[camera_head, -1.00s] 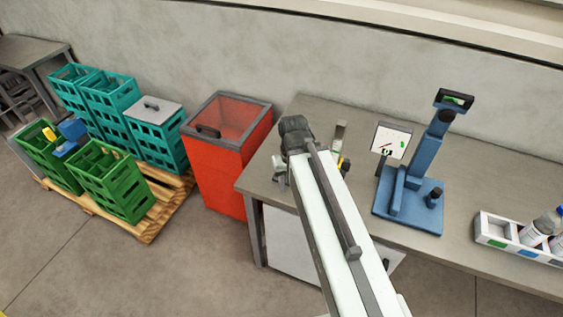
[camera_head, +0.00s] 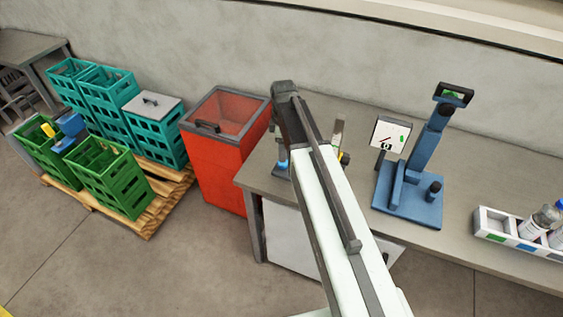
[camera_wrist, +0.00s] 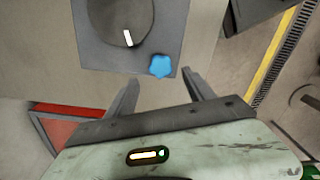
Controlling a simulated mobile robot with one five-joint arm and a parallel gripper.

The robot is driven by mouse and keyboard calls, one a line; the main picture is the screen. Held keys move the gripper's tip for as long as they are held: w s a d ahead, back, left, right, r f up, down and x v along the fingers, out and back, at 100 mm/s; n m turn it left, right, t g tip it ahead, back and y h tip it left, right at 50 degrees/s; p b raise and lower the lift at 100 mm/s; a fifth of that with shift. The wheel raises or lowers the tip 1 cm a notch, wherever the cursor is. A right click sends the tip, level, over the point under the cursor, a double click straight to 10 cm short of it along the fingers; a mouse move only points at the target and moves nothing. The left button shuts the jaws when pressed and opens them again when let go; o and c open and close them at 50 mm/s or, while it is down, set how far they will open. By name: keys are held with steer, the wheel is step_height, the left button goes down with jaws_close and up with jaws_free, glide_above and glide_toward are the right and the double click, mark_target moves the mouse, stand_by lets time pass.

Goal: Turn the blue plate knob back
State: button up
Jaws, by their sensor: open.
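The blue knob (camera_wrist: 160,66) is a small lobed knob in the wrist view. It sits at the lower right corner of a grey plate (camera_wrist: 92,55), which also bears a large dark round dial (camera_wrist: 120,18) with a white mark. My gripper (camera_wrist: 159,86) is open, its two fingers pointing up the picture, one on each side below the knob. The knob lies just beyond the gap between the fingertips; I see no contact. In the head view a small blue spot (camera_head: 283,165) shows beside my arm at the table's left end; my arm hides much there.
A blue stand (camera_head: 408,205) and a white tray with bottles (camera_head: 520,240) are on the grey table (camera_head: 330,108). A red bin (camera_head: 215,165) stands left of it. Green crates (camera_head: 105,175) stand on a pallet further left. A yellow strip (camera_wrist: 270,70) shows in the wrist view.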

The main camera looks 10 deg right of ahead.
step_height(320, 180, down, 6)
steer(key=b, duration=0.5)
steer(key=shift+f, duration=0.15)
